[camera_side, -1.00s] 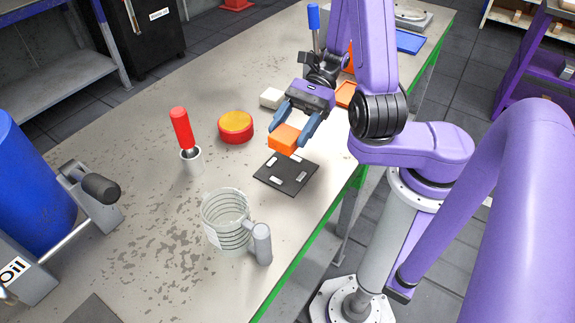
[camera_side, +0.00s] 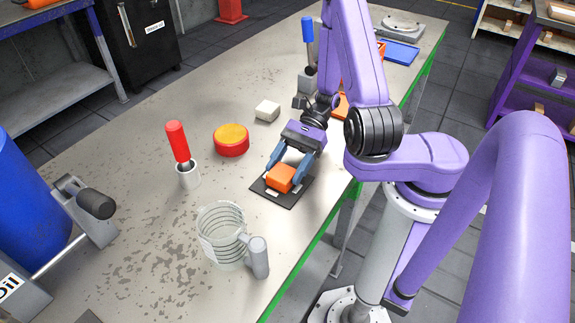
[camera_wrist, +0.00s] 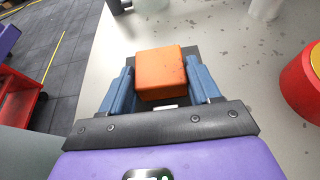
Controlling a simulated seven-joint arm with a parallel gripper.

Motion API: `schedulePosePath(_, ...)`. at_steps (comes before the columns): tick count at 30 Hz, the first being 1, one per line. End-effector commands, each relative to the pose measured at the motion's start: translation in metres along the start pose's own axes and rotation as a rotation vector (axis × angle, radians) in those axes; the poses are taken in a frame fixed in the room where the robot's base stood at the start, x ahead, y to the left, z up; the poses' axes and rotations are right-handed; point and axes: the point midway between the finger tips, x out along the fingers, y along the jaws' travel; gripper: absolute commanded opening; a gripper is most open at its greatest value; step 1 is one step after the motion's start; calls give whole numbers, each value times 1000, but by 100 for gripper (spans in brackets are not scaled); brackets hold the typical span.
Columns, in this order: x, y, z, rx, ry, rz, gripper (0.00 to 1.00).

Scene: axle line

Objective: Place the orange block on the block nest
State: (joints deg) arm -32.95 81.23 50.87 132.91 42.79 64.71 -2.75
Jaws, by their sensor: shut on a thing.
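The orange block (camera_side: 280,177) is between the blue fingers of my gripper (camera_side: 291,172). My gripper is shut on it. The block nest, a flat black plate with light marks (camera_side: 283,194), lies under the block on the table. The block is over the middle of the plate, touching it or just above; I cannot tell which. In the wrist view the block (camera_wrist: 160,72) sits between the two fingers (camera_wrist: 161,85), and parts of the dark nest (camera_wrist: 190,51) show around it. The middle of the nest is hidden by the block.
A red and yellow round piece (camera_side: 231,140) and a white block (camera_side: 267,110) stand to the left and behind. A red-handled tool in a cup (camera_side: 181,150) and a clear measuring jug (camera_side: 222,235) are further left and nearer. The table's green edge (camera_side: 312,240) runs close to the right.

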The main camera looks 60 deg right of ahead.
Motion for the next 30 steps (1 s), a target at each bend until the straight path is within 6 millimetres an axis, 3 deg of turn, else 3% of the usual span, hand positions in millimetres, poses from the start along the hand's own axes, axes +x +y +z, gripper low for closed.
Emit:
schedulePosePath(11,1,0,-2,2,-4,0,7)
schedulePosePath(12,1,0,-3,1,0,-1,75)
schedulePosePath(13,1,0,-3,1,0,-1,84)
schedulePosePath(14,1,0,-3,0,0,-1,87)
schedulePosePath(25,0,0,0,-1,1,-1,87)
schedulePosePath(30,-22,-1,0,-1,2,-6,87)
